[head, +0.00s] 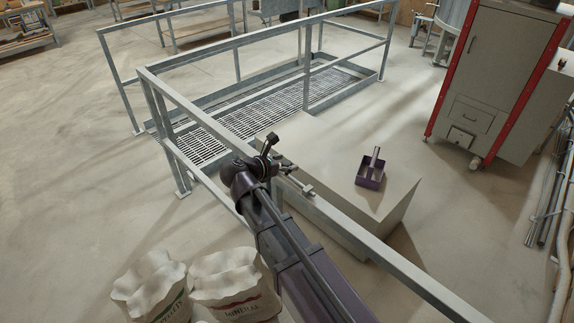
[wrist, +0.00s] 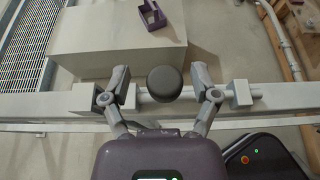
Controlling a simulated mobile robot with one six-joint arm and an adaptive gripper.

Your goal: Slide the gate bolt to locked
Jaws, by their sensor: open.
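The gate bolt (wrist: 184,93) is a light grey rod along the top rail in the wrist view. It runs between a bracket (wrist: 84,97) on the left and a bracket (wrist: 241,94) on the right. A round black knob (wrist: 164,83) stands on it. My gripper (wrist: 160,76) is open, with one finger on each side of the knob and a visible gap to each. In the head view my gripper (head: 272,158) is at the rail, and the black knob (head: 272,138) shows just above it. The bolt is partly hidden there by my gripper.
The grey railing (head: 345,222) runs diagonally past my arm. Behind it is a pale block (head: 335,170) bearing a purple scoop (head: 370,176). A grated platform (head: 260,105) lies beyond. Feed sacks (head: 222,275) stand at the lower left. Open floor (head: 70,150) is at the left.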

